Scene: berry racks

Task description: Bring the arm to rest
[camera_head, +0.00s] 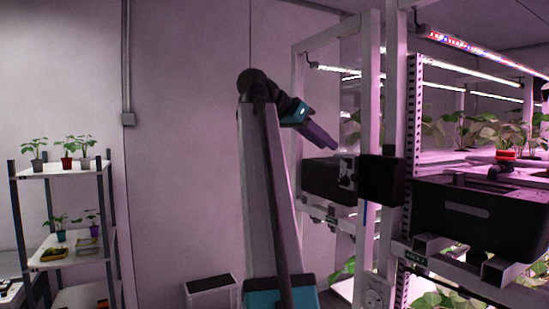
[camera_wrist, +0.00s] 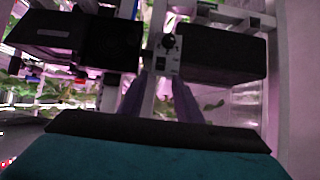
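My arm rises in the middle of the head view and bends over at the top. My gripper (camera_head: 334,147) points down and to the right, in front of the rack's white posts. In the wrist view two purplish fingers of my gripper (camera_wrist: 160,98) stand apart with a gap between them. I see nothing held between them. A teal and black part of my arm fills the bottom of that view.
A white rack (camera_head: 369,80) with black boxes (camera_head: 480,213) and leafy plants stands close on the right. A shelf (camera_head: 62,170) with potted plants stands at left; a pale bin (camera_head: 211,292) is on the floor.

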